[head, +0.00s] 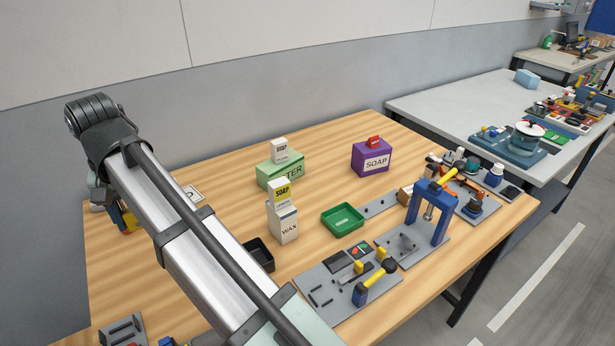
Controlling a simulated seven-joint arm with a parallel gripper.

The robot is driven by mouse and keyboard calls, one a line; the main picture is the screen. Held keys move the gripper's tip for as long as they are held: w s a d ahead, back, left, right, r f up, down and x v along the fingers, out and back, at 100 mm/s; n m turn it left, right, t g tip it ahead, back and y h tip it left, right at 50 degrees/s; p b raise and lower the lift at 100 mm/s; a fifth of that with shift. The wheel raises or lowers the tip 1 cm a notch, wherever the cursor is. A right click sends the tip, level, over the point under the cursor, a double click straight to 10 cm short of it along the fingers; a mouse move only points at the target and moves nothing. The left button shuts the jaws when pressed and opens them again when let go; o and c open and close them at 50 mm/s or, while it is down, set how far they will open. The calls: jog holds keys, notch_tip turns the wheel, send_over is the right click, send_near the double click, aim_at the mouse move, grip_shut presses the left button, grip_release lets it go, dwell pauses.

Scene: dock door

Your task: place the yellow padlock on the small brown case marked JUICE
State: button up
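My gripper (104,206) hangs at the left end of the table, mostly hidden behind my own arm. Its fingers do not show clearly. A small yellow and blue shape (127,221) shows right beside it, partly covered by the arm; I cannot tell whether it is the yellow padlock or whether it is held. A small brown box (405,196) stands at the right, partly hidden behind a blue press frame; no JUICE mark is readable on it. A pale label (193,192) shows just right of the arm; its lettering is unreadable and what bears it is unclear.
A green case (268,177) and a purple SOAP case (371,161) each carry a smaller item. A white WAX box (284,226) has a yellow SOAP box on top. A green tray (330,228), black tray (264,262) and blue press (442,222) stand nearer the front. Bare wood lies between them.

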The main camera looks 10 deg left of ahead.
jog(key=w+d+m, duration=0.5)
jog(key=w+d, duration=0.7)
jog(key=w, duration=0.4)
jog(key=w+d+m, duration=0.4)
jog(key=w+d, duration=0.9)
jog(key=w, duration=0.2)
jog(key=m, duration=0.8)
send_over(409, 195)
jog(key=w, duration=0.3)
notch_tip(409, 195, down, 4)
jog(key=shift+w+d+f, duration=0.1)
jog(key=shift+d+f, duration=0.1)
jog(key=shift+f, duration=2.55)
jog(key=shift+w+d+f, duration=0.1)
jog(key=shift+d+f, duration=0.1)
jog(key=shift+f, duration=2.55)
jog(key=shift+s+f, duration=0.1)
jog(key=shift+f, duration=0.35)
jog(key=o, duration=1.1)
